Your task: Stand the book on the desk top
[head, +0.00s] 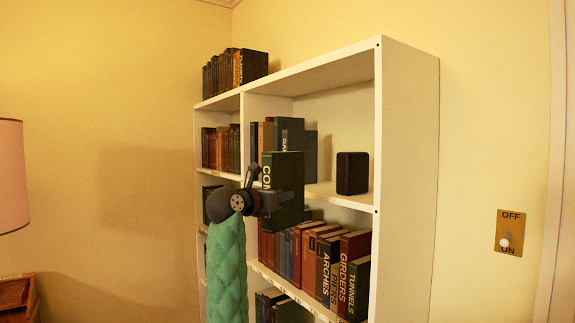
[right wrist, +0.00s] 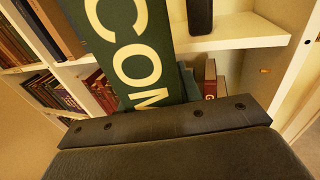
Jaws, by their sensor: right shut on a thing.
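A dark green book (head: 285,181) with pale letters on its spine is upright in front of the bookshelf. My right gripper (head: 277,199) is shut on its lower part. In the right wrist view the book (right wrist: 128,45) rises from behind the dark gripper edge, and the letters "COM" show. The book is in front of the shelf's middle level; I cannot tell whether it touches the shelf. The desk top is not in view. My left gripper is not in view.
A white bookshelf (head: 407,170) holds several rows of books. A black speaker-like box (head: 352,173) stands on the middle shelf, with bare shelf beside it. A pink lampshade (head: 12,176) and a wooden item (head: 15,292) are at the left. A switch plate (head: 509,231) is on the right wall.

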